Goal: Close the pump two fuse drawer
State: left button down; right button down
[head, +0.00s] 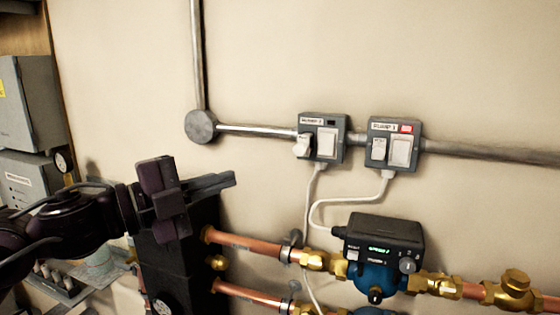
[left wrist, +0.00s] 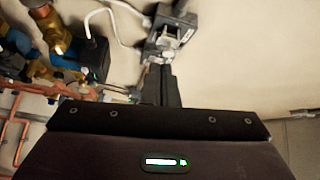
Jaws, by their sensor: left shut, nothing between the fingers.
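The left grey switch box (head: 335,152) on the wall has a small label that seems to read pump 2. Its white fuse drawer (head: 302,147) sticks out, tilted, from the box's left half; a white switch is beside it. In the left wrist view a grey box (left wrist: 183,22) with a pale protruding part (left wrist: 163,56) lies just beyond my fingertips. My left gripper (head: 231,180) is shut and empty, left of and below the drawer, with its fingers pointing right. It also shows in the left wrist view (left wrist: 162,72). My right gripper is out of view.
A second switch box (head: 393,145), with a red indicator, is to the right. A metal conduit (head: 255,131) runs along the wall. White cables hang below the boxes. Copper pipes (head: 255,245) and a blue pump with a black control head (head: 382,240) are below. The wall above is clear.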

pick_arm(q)
jog(key=s+r+m+g, duration=0.2)
jog(key=s+r+m, duration=0.2)
jog(key=s, duration=0.1)
jog(key=p, duration=0.5)
send_near(301, 148)
jog(key=s+d, duration=0.1)
jog(key=d, duration=0.4)
jog(key=w, duration=0.1)
jog(key=w+p, duration=0.2)
jog(key=shift+w+d+f, duration=0.3)
jog(key=shift+w+d, duration=0.1)
